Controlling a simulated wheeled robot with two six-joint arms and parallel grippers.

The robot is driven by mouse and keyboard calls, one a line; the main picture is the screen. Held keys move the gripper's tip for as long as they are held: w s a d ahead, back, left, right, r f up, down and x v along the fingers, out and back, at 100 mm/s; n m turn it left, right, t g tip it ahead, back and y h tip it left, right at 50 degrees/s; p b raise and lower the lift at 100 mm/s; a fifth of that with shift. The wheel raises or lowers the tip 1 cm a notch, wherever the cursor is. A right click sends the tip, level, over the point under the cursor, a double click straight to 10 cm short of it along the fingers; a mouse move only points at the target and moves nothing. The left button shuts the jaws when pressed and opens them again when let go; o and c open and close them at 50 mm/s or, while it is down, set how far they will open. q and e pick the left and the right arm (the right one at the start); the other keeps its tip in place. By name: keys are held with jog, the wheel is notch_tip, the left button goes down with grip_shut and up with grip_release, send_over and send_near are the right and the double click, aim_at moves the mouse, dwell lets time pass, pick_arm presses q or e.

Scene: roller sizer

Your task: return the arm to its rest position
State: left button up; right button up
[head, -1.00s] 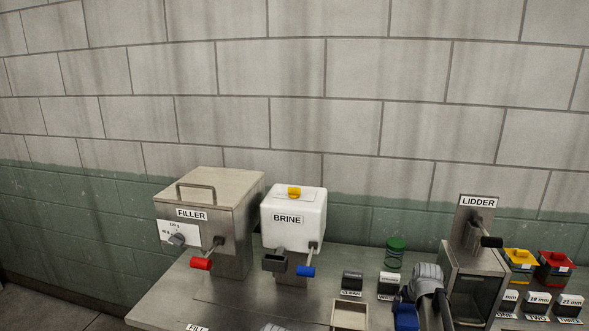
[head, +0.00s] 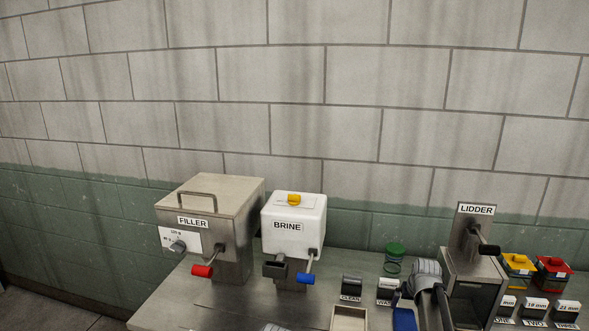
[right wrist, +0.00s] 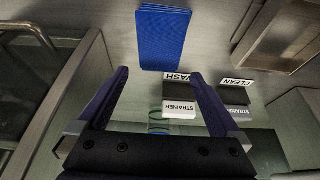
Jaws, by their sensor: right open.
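My right arm comes up at the lower right of the head view, with its grey wrist (head: 428,272) left of the lidder (head: 470,275). Its gripper is mostly hidden there. In the right wrist view the right gripper (right wrist: 158,73) is open, its two dark fingers wide apart with nothing between the tips. My left gripper is not recognisable in any view.
The steel filler (head: 210,215) and white brine box (head: 293,222) stand left, with red and blue handles. A green-lidded jar (head: 395,250), small labelled blocks (head: 351,288) and a tray (head: 349,312) are near the arm. Yellow (head: 517,264) and red (head: 553,268) boxes stand right.

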pick_arm(q)
notch_tip(320, 180, up, 3)
jog(key=shift+f+p, duration=0.1)
jog(key=shift+p, duration=0.8)
pick_arm(e)
jog(key=s+a+r, duration=0.1)
jog(key=s+r, duration=0.2)
jog(key=s, duration=0.2)
jog(key=shift+s+a, duration=0.25)
jog(key=shift+s, duration=0.05)
jog(key=shift+a, duration=0.1)
